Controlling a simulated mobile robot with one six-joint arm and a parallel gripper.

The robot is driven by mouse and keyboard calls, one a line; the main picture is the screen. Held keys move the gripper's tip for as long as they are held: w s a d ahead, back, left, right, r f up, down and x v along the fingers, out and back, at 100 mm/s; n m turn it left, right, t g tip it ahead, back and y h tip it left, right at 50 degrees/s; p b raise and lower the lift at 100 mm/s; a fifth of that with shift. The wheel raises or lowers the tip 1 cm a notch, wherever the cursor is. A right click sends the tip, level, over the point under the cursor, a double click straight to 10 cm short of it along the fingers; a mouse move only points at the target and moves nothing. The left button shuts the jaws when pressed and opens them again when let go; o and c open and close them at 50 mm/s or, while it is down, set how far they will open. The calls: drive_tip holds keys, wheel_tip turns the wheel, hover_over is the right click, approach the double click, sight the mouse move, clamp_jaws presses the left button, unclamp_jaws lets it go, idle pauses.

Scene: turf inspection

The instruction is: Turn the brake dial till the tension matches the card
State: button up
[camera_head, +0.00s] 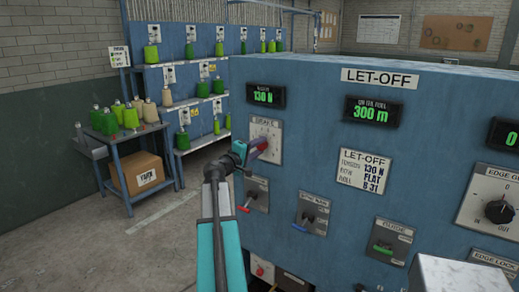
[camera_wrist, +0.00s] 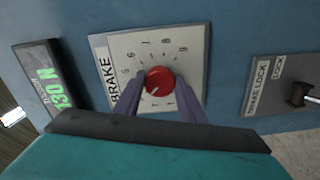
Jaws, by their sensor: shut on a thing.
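The brake dial (camera_wrist: 159,82) is a red knob on a pale plate marked BRAKE, with numbers around it, in the wrist view. My gripper (camera_wrist: 160,92) has its two fingers on either side of the knob and is shut on it. In the head view my gripper (camera_head: 258,145) reaches the brake plate (camera_head: 267,130) and hides most of the knob. The tension display (camera_head: 264,96) above reads 130 N in green; it also shows in the wrist view (camera_wrist: 52,88). The LET-OFF card (camera_head: 363,171) lists tension 130 N, row FLAT, roll B 31.
Below the brake plate is a lever plate (camera_head: 256,194), labelled BRAKE LOCK in the wrist view (camera_wrist: 283,86). Other levers and a large dial (camera_head: 497,210) lie to the right. A 300 m display (camera_head: 372,112) sits above the card. Yarn shelves (camera_head: 205,75) and a table (camera_head: 135,133) stand at left.

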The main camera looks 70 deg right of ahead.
drive_tip(key=shift+a+f+n, duration=0.1)
drive_tip(key=shift+f+n, duration=0.05)
drive_tip(key=shift+n, duration=1.05)
drive_tip(key=o, duration=1)
drive_tip(key=shift+o, duration=0.2)
drive_tip(key=shift+w+a, duration=0.1)
drive_tip(key=b+v, duration=0.2)
drive_tip(key=v, duration=1.1)
drive_tip(key=shift+a, duration=0.3)
